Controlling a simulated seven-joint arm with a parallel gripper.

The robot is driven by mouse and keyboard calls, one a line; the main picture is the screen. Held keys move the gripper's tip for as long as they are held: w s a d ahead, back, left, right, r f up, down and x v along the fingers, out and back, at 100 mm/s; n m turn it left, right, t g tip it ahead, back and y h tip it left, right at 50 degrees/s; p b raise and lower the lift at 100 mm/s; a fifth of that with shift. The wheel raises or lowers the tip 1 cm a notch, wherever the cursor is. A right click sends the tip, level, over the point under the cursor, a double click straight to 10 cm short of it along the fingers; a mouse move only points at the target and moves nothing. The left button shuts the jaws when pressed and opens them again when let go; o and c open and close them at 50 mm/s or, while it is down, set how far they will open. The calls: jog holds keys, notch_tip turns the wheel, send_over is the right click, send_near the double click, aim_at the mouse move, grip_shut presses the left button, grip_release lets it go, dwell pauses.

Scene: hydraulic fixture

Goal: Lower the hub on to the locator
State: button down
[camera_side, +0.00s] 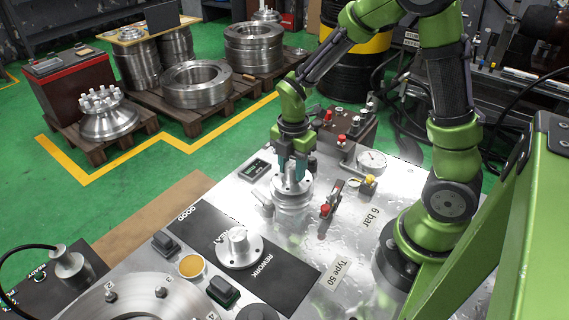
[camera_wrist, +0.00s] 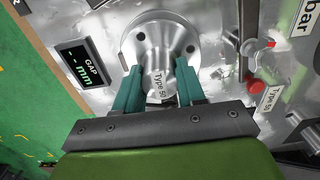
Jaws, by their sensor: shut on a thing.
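The hub (camera_side: 291,188) is a silver flanged part with a round neck, at the middle of the metal plate in the side view. My gripper (camera_side: 292,170) points down from above with its teal fingers shut on the hub's neck. In the wrist view my gripper (camera_wrist: 158,78) has one finger on each side of the neck, which is marked "Type 50". The hub's flange (camera_wrist: 160,30) with its bolt holes shows beyond the fingertips. The locator is hidden under the hub. I cannot tell whether the hub touches it.
A gap display (camera_side: 257,169) stands left of the hub and reads dashes in the wrist view. Another flanged part (camera_side: 239,248) sits on the black GOOD/REWORK mat (camera_side: 283,278) in front.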

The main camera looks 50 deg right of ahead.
aim_at(292, 166)
jog(key=shift+f, duration=0.95)
dwell(0.5)
jog(key=c, duration=0.6)
grip_release()
notch_tip(292, 166, up, 17)
jog(key=s+a+r+m+t, duration=0.1)
jog(key=s+m+t, duration=0.1)
jog(key=m, duration=0.5)
jog(key=s+a+r+m+t+y, duration=0.1)
jog(key=s+a+r+m+t, duration=0.1)
jog(key=s+m, duration=0.2)
jog(key=s+a+r+m+t+y, duration=0.1)
jog(key=s+a+m+t, duration=0.1)
jog(key=m, duration=0.9)
jog(key=shift+s+a+r+t, duration=0.15)
jog(key=shift+s+r+t, duration=0.1)
jog(key=shift+s+t, duration=0.4)
